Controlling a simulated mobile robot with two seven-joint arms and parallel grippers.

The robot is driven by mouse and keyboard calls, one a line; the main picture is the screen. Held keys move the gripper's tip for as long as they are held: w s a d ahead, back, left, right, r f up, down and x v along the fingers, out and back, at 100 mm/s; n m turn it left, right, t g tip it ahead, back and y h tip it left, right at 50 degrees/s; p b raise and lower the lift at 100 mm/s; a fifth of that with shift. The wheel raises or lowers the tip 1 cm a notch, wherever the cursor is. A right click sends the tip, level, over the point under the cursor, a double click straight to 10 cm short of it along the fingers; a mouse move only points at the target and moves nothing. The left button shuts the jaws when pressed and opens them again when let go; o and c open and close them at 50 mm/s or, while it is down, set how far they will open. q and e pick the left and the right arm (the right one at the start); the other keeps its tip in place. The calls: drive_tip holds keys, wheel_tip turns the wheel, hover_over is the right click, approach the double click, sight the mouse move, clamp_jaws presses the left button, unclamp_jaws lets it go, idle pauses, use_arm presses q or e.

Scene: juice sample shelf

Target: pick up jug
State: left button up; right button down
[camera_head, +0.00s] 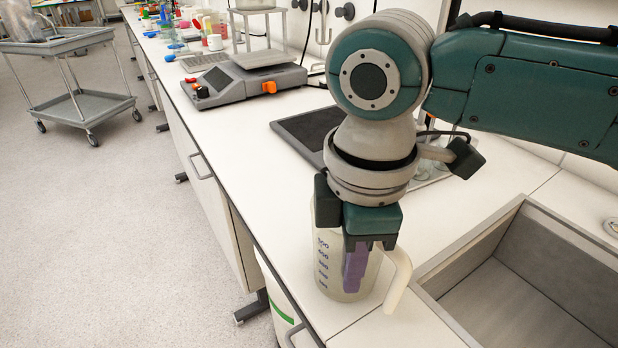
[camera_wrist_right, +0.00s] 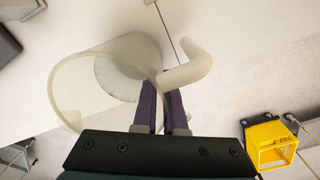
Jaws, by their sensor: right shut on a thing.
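The jug (camera_head: 328,262) is a translucent measuring jug with dark graduation marks and a pale handle (camera_head: 398,281) on its right side. It stands upright at the counter's front edge, left of the sink; I cannot tell whether it touches the counter. My right gripper (camera_head: 355,268) comes down over the jug, with purple fingers at its wall. In the right wrist view the jug's open rim (camera_wrist_right: 110,85) is wide and empty, and the purple fingers (camera_wrist_right: 160,112) are closed on the wall beside the handle. My left gripper is in neither view.
A sink (camera_head: 530,275) is right of the jug. A dark flat plate (camera_head: 308,130) and a grey scale-like device (camera_head: 243,82) stand farther back on the white counter (camera_head: 235,135). Bottles and small items crowd the far end. A grey cart (camera_head: 78,105) stands on the floor. A yellow crate (camera_wrist_right: 270,145) shows in the wrist view.

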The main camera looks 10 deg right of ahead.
drive_tip(key=shift+r, duration=0.15)
drive_tip(key=shift+w+r, duration=0.1)
drive_tip(key=shift+r, duration=0.9)
drive_tip(key=s+d+r+m+p, duration=0.2)
drive_tip(key=r+m+p, duration=0.3)
drive_tip(key=r+p, duration=0.9)
drive_tip(key=s+d+r+m+p, duration=0.2)
drive_tip(key=r+m+p, duration=0.3)
drive_tip(key=r+p, duration=1)
drive_tip(key=s+d+r+m+p, duration=0.2)
drive_tip(key=r+p, duration=1.2)
drive_tip(key=r, duration=1.8)
drive_tip(key=s+m, duration=0.2)
drive_tip(key=m, duration=0.2)
drive_tip(key=shift+s+d+r+p, duration=0.35)
drive_tip(key=shift+d+p, duration=0.05)
drive_tip(key=shift+f, duration=0.1)
